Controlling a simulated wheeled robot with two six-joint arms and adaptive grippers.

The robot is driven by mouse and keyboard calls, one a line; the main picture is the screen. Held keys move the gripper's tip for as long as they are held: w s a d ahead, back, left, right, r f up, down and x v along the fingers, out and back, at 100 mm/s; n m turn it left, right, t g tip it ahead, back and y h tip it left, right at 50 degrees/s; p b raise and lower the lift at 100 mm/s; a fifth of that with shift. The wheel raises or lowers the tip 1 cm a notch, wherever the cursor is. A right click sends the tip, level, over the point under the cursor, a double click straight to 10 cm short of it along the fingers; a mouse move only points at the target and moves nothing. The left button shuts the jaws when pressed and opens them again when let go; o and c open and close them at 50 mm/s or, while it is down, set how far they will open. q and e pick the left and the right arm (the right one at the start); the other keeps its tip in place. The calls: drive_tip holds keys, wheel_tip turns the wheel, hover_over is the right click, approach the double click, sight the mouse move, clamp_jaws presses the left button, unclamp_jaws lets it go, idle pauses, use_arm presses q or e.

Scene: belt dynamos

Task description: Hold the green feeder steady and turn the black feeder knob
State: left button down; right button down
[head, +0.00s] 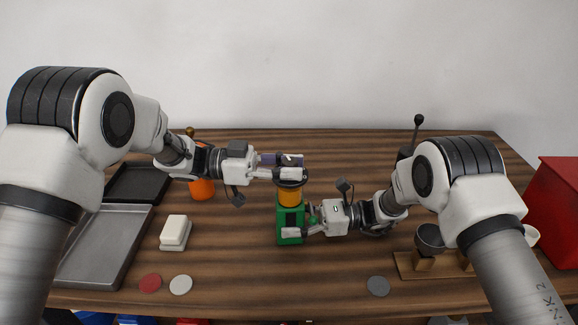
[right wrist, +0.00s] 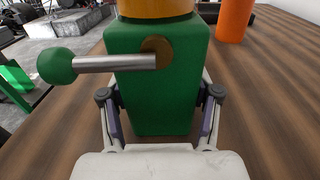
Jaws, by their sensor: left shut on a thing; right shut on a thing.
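The green feeder (head: 284,220) stands upright on the wooden table, with a yellow-orange band (head: 290,196) above its green body. Its black knob (head: 290,183) is at the top, partly hidden by my left gripper (head: 291,167), which is shut on it from the left. My right gripper (head: 297,222) is shut on the green body from the right, low near the table. In the right wrist view its fingers (right wrist: 160,115) lie on both sides of the green body (right wrist: 155,85). A silver crank (right wrist: 115,62) with a green ball (right wrist: 57,66) sticks out of the body.
An orange cylinder (head: 202,189) stands behind left. A metal tray (head: 100,250), black tray (head: 138,184) and white block (head: 175,232) are left. Red (head: 150,283), white (head: 181,285) and grey (head: 378,286) discs lie in front. A wooden rack (head: 405,267) and red box (head: 556,210) are right.

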use_arm(q)
drive_tip(key=shift+m+g+y, duration=0.7)
drive_tip(key=shift+m+g, duration=0.65)
drive_tip(key=shift+g, duration=0.65)
drive_tip(key=shift+m+g+y, duration=0.7)
drive_tip(key=shift+m+g, duration=0.65)
drive_tip(key=shift+g, duration=0.65)
drive_tip(key=c, duration=0.8)
unclamp_jaws()
